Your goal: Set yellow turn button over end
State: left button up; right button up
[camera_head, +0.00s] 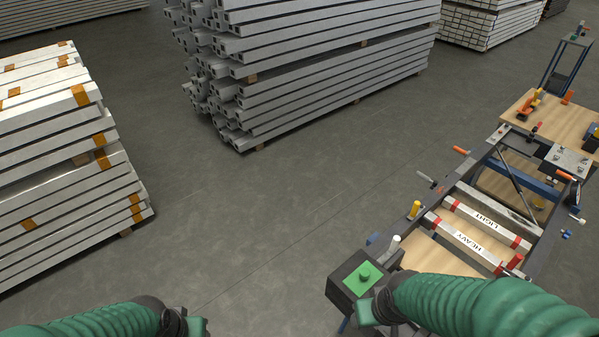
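A small yellow upright piece (414,209), which looks like the yellow turn button, stands on the left edge of the dark container frame (464,185). It is too small to tell which way it is turned. My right gripper (368,312) is at the bottom, beside a dark box with a green top, below and left of the yellow piece and apart from it. My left gripper (197,325) is at the bottom edge, over the floor, far from the frame. The fingertips of both are too small or hidden to tell open from shut.
Bars marked LIGHT (483,217) and HEAVY (468,243) lie across the frame. A wooden bench (560,125) is at the right. Stacked beams (330,60) stand behind; the middle floor is clear.

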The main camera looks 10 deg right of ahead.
aim_at(417, 207)
jog(key=i+z, duration=0.25)
jog(key=z, duration=0.2)
jog(key=i+j+z, duration=0.1)
jog(key=z, duration=0.35)
jog(key=i+j+z, duration=0.2)
jog(key=z, duration=0.3)
jog(key=i+j, duration=0.2)
jog(key=j, duration=0.15)
jog(key=i+j, duration=0.2)
jog(key=j, duration=0.15)
jog(key=i+j, duration=0.2)
jog(key=j, duration=0.15)
jog(key=i+j, duration=0.2)
jog(key=j, duration=0.15)
